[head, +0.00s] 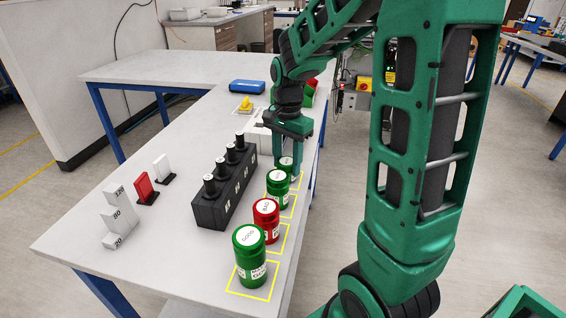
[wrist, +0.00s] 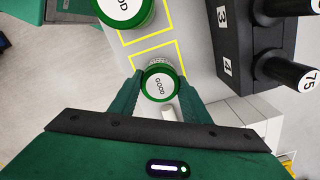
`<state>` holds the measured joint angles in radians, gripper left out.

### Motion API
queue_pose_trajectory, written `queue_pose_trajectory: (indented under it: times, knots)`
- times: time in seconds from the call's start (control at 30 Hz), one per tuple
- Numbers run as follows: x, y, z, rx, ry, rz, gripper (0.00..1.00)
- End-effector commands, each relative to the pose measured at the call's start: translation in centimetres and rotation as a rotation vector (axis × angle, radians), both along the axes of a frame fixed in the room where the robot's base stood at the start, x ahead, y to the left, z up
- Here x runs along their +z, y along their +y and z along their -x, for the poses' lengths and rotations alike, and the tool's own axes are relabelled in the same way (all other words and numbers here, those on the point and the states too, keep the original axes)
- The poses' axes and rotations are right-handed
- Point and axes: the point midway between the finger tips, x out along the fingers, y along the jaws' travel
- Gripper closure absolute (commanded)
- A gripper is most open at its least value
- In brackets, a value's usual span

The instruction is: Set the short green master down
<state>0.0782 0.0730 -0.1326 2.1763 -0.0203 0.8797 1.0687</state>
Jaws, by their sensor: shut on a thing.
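The short green master (wrist: 160,84) has a white round label reading GOOD and sits between the two fingers of my gripper (wrist: 158,94) in the wrist view. The fingers are shut on its sides. In the head view the green master (head: 286,165) is partly hidden behind another green can, and my gripper (head: 291,143) reaches down over it from above. It is upright, at or just over a yellow outlined square (head: 299,181) at the far end of the row. I cannot tell whether its base touches the table.
Nearer cans stand in the row: a green one (head: 278,189), a red one (head: 265,222) and a large green one (head: 250,256). A black block (head: 225,193) with several black-handled plugs runs close on the left. Step gauge (head: 121,219) and red plate (head: 144,188) stand farther left.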

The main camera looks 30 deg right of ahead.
Motion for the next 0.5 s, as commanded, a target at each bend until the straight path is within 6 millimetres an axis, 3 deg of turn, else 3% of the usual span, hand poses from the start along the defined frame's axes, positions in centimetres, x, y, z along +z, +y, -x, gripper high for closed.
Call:
queue_pose_trajectory:
  times: [0.13, 0.17, 0.23, 0.5]
  knots:
    - [-0.18, 0.00, 0.00, 0.000, 0.000, 0.000, 0.91]
    - [-0.24, 0.00, 0.01, 0.000, 0.001, 0.000, 0.55]
    - [-0.21, 0.01, 0.00, 0.000, 0.000, 0.000, 0.38]
    - [-0.18, 0.05, -0.02, 0.001, 0.001, 0.000, 0.38]
